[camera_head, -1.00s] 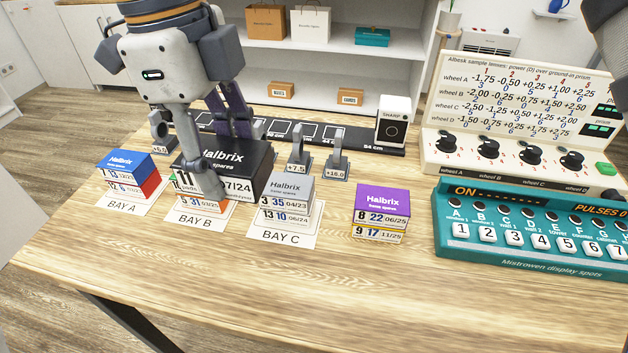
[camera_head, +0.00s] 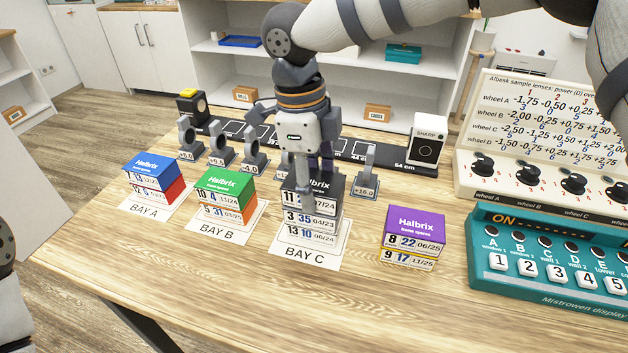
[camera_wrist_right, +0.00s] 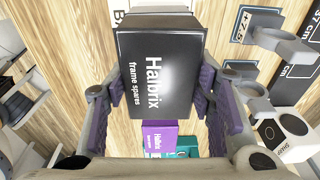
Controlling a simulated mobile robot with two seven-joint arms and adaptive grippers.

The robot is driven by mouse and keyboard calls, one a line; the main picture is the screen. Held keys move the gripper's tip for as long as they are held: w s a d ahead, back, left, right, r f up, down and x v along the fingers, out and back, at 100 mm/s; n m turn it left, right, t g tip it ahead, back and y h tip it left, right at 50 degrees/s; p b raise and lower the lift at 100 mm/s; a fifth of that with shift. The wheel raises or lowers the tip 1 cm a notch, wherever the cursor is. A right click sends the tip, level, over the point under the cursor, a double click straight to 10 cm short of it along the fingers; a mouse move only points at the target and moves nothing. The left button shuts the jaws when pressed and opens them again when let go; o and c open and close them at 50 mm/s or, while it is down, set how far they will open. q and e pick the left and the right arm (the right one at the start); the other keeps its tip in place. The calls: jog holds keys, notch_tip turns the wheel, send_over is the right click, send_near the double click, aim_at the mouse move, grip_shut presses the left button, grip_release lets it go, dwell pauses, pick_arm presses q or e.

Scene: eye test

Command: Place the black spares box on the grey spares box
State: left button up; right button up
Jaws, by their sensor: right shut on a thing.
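The black spares box (camera_head: 331,187) is in my right gripper (camera_head: 314,180), over the stack at Bay C. In the right wrist view the black box (camera_wrist_right: 160,75) sits between both fingers. The grey spares box (camera_head: 312,220) is directly under it, mostly hidden, with its label front showing. The black box looks level and lined up with it; I cannot tell whether they touch. A box labelled 13 10 (camera_head: 311,235) is below the grey one, on the Bay C card (camera_head: 303,255). My left gripper is out of view.
A blue-topped stack (camera_head: 153,166) stands at Bay A and a green-topped stack (camera_head: 224,184) at Bay B. A purple-topped stack (camera_head: 415,224) stands to the right. Lens stands (camera_head: 253,160) line the back. The front of the table (camera_head: 230,280) is clear.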

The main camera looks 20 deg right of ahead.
jog(key=shift+f, duration=0.15)
jog(key=o, duration=1.2)
jog(key=r, duration=0.8)
jog(key=a+r, duration=0.1)
jog(key=r, duration=0.3)
jog(key=shift+w+a+r, duration=0.1)
jog(key=shift+w, duration=0.3)
